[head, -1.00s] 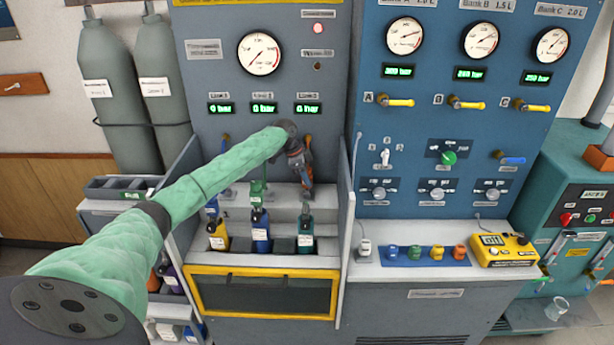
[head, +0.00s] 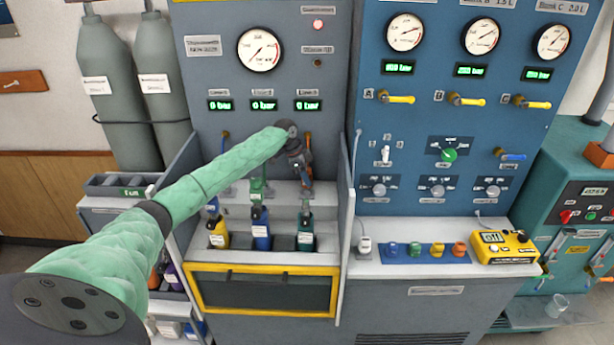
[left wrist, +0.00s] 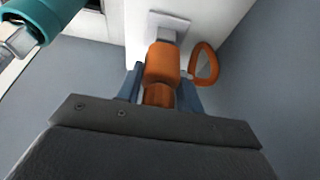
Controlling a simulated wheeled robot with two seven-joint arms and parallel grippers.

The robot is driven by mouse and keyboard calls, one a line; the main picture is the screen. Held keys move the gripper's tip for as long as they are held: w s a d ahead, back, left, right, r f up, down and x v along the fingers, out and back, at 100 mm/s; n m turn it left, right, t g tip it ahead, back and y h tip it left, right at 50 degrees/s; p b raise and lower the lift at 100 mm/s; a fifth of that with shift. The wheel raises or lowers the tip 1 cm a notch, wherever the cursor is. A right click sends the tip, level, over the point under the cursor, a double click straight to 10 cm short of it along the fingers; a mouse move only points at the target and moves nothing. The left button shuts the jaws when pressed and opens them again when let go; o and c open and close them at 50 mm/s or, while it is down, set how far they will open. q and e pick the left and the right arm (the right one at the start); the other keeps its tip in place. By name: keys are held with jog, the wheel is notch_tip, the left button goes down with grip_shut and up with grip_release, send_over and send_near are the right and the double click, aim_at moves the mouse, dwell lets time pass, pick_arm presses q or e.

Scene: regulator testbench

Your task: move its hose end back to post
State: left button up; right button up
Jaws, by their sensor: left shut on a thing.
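My left gripper (head: 303,182) is low at the back right of the grey bench bay, pointing down. In the left wrist view its two fingers (left wrist: 160,92) are shut on an orange hose end (left wrist: 162,62), one finger on each side. The hose end is in line with a pale grey post or bracket (left wrist: 168,24); I cannot tell whether it is seated on it. An orange loop (left wrist: 205,63) is beside the hose end. In the head view, orange hose (head: 307,142) shows behind the gripper, and the gripper hides the hose end. My right gripper is not in view.
Yellow (head: 218,234), blue (head: 261,232) and teal (head: 305,238) regulators stand in the bay's front row. A teal fitting (left wrist: 28,25) is close in the left wrist view. The bay's right side wall (head: 346,235) is near the gripper.

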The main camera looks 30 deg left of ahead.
pick_arm(q)
jog(key=shift+f, duration=0.4)
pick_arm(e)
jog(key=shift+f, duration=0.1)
pick_arm(q)
jog(key=o, duration=1.2)
jog(key=shift+o, duration=0.2)
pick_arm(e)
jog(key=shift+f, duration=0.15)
pick_arm(q)
jog(key=shift+s+a+r+b, duration=0.1)
jog(key=shift+a+r+b, duration=0.15)
jog(key=shift+r+b, duration=0.3)
jog(key=b+v, duration=0.2)
jog(key=v, duration=0.4)
jog(key=shift+r, duration=0.25)
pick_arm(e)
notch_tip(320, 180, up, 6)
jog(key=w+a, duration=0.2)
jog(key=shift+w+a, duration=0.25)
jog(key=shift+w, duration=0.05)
pick_arm(q)
jog(key=shift+s, duration=0.1)
